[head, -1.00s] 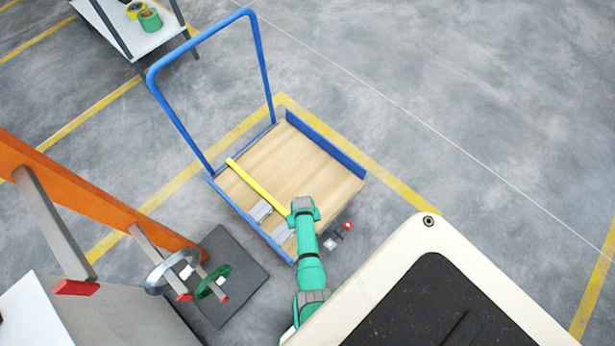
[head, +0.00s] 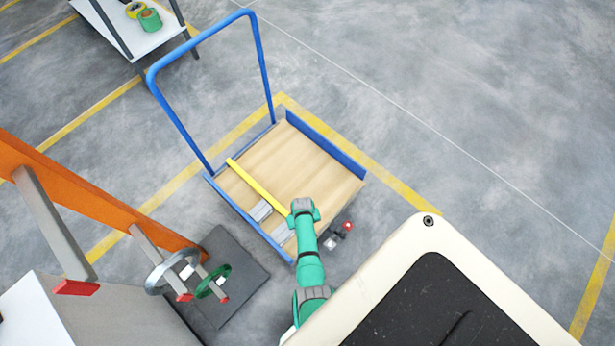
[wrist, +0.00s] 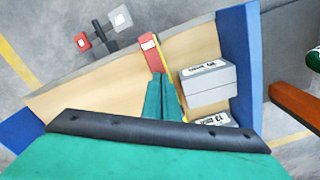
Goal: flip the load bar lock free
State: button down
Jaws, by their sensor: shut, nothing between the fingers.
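The yellow load bar (head: 256,186) lies across the wooden deck of the blue cart in the head view. In the wrist view, a red and white lock piece (wrist: 150,48) with a yellow edge sits at the bar's end. My gripper (wrist: 160,78) is shut and empty, its teal fingertips just below this piece in the picture. I cannot tell whether they touch it. In the head view my arm hides the fingers and the lock end of the bar.
Pale grey labelled boxes (wrist: 208,83) lie on the deck close beside my fingers. The cart's blue rim (head: 325,145) edges the deck. A dark fitting with red and pale blocks (wrist: 84,42) stands past the deck edge. An orange rack (head: 95,195) stands left.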

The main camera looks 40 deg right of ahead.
jog(key=shift+f, duration=0.4)
jog(key=shift+r, duration=3.55)
